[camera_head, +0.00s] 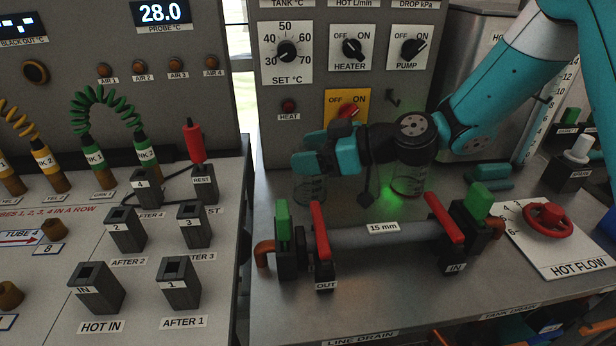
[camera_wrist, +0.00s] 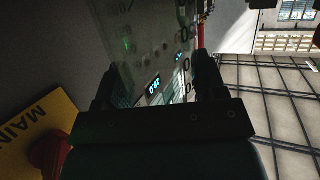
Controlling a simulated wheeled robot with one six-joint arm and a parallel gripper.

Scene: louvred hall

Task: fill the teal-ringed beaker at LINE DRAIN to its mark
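My gripper (camera_head: 308,151) is low over the bench behind the pipe, pointing left. A small clear glass beaker (camera_head: 310,190) shows just below its fingers, its upper part hidden by them; its ring colour is unclear. A second clear beaker (camera_head: 407,184) stands behind the pipe under my wrist, with a reddish band near its base and a green glow beside it.
The 15 mm pipe (camera_head: 385,236) crosses the bench front, with raised red levers (camera_head: 320,230) and green-topped blocks. The red HOT FLOW wheel (camera_head: 547,217) is at right. A yellow OFF/ON switch plate (camera_head: 347,104) is behind my gripper. Left bench holds black sockets (camera_head: 95,288).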

